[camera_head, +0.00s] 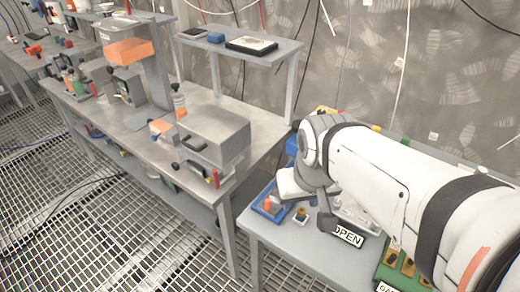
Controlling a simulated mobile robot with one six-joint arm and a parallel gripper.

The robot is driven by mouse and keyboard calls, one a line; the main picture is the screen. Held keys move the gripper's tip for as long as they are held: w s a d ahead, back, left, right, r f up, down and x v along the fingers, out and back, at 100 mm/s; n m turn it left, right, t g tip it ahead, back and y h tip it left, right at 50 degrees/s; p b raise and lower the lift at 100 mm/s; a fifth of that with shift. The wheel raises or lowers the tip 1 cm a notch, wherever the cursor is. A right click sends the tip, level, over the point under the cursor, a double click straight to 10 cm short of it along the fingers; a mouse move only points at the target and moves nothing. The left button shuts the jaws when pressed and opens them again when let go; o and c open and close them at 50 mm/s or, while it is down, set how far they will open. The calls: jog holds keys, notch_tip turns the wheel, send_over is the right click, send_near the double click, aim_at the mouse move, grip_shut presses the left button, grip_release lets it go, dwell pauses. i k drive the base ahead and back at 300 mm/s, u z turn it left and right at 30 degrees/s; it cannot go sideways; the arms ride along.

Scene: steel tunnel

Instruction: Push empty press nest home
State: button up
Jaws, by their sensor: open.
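A press-like fixture with a grey column and an orange block (128,52) stands on the steel bench at the left. A grey box fixture (213,135) with black knobs sits nearer on the same bench. I cannot tell for certain which part is the press nest, or whether it is empty. My white arm comes in from the right. My gripper (325,212) is open over the right-hand table, well apart from both fixtures; its fingertips are hard to make out.
A blue tray (269,207) with small parts lies beside my gripper. A black "OPEN" sign (348,236) and a green tray (393,274) are on the same table. A raised shelf (240,47) stands behind. The grated floor (120,235) at left is mostly clear.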

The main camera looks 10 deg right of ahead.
aim_at(274, 197)
jog(key=z, duration=0.6)
jog(key=k, duration=0.9)
jog(key=u, duration=0.7)
jog(key=i, duration=1)
jog(key=u, duration=0.1)
